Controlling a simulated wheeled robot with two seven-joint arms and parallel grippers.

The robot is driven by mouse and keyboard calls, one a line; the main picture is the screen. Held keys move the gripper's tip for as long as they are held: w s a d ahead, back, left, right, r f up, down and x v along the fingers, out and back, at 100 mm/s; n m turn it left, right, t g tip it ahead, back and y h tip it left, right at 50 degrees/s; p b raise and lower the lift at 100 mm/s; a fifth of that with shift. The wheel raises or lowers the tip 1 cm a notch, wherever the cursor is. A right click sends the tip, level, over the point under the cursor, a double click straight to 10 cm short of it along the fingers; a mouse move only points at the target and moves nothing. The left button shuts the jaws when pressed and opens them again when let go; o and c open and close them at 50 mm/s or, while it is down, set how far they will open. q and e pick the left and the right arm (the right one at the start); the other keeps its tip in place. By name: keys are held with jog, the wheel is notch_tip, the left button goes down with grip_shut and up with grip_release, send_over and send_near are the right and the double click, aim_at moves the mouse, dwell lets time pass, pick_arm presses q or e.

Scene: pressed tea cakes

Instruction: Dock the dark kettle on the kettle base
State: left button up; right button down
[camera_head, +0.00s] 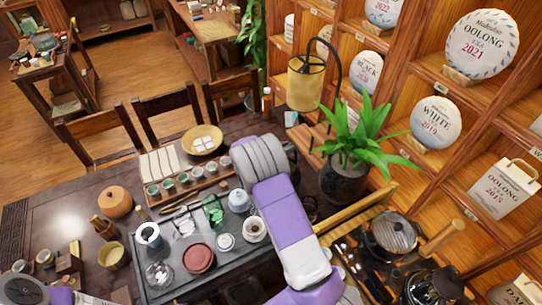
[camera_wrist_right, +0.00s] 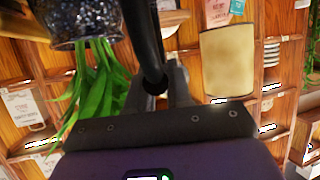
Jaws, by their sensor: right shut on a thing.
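In the wrist view my right gripper (camera_wrist_right: 160,88) is shut on a dark upright bar (camera_wrist_right: 145,35), which looks like a handle. The rest of that thing runs out of the picture at the top, so its body is hidden. In the head view my purple and white right arm crosses the table's right side and hides its fingertips and what they hold. A dark glossy vessel (camera_head: 436,288) stands at the bottom right; I cannot tell whether it is the kettle. I cannot pick out the kettle base. My left gripper is not in view.
A potted plant (camera_head: 345,180) and a lamp (camera_head: 306,82) stand beyond my right arm. A tea tray (camera_head: 160,293) holds several small vessels. Shelves (camera_head: 440,75) with tea cakes rise behind.

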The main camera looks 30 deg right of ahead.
jog(key=shift+w+d+f, duration=0.1)
jog(key=shift+d, duration=0.25)
notch_tip(320, 180, down, 6)
jog(key=b, duration=0.5)
jog(key=shift+r+b, duration=0.2)
jog(key=shift+b, duration=0.15)
jog(key=shift+r+p, duration=0.1)
jog(key=shift+p, duration=0.6)
dwell(0.7)
